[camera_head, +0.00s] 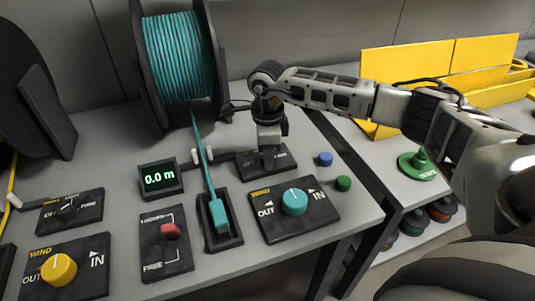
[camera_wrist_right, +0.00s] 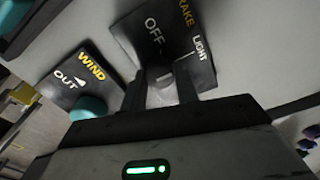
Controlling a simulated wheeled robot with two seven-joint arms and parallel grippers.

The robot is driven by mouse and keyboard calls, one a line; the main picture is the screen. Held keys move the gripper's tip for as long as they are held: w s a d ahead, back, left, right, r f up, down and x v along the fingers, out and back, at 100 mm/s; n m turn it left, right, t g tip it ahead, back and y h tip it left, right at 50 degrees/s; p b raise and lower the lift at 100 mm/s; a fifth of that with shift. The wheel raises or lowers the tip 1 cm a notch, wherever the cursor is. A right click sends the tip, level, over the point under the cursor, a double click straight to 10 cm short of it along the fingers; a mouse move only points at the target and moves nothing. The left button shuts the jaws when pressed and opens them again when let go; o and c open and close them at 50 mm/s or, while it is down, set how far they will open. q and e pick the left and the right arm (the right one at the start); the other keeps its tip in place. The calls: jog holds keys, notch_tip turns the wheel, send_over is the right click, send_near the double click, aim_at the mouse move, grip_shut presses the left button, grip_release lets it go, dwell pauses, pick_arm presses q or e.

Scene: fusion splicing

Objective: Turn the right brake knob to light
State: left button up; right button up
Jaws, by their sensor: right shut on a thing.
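The right brake panel (camera_head: 246,164) is a dark plate behind the teal WIND knob (camera_head: 293,201). In the right wrist view the brake panel (camera_wrist_right: 172,22) shows OFF, LIGHT and part of BRAKE. My right gripper (camera_head: 267,152) points down over this panel. In the right wrist view its two dark fingers (camera_wrist_right: 163,88) stand either side of the grey brake knob (camera_wrist_right: 164,79) and are shut on it. The fingers hide much of the knob, so its pointer setting cannot be told. My left gripper is not in view.
A teal cable spool (camera_head: 180,58) stands behind, its cable running to a dark holder (camera_head: 219,235). A display (camera_head: 160,179) reads 0.0 m. A red lever (camera_head: 170,231) is front left.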

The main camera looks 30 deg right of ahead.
jog(key=shift+r, duration=0.1)
dwell(0.3)
jog(key=o, duration=1)
jog(key=shift+r, duration=0.1)
notch_tip(320, 180, up, 16)
jog(key=shift+f, duration=0.1)
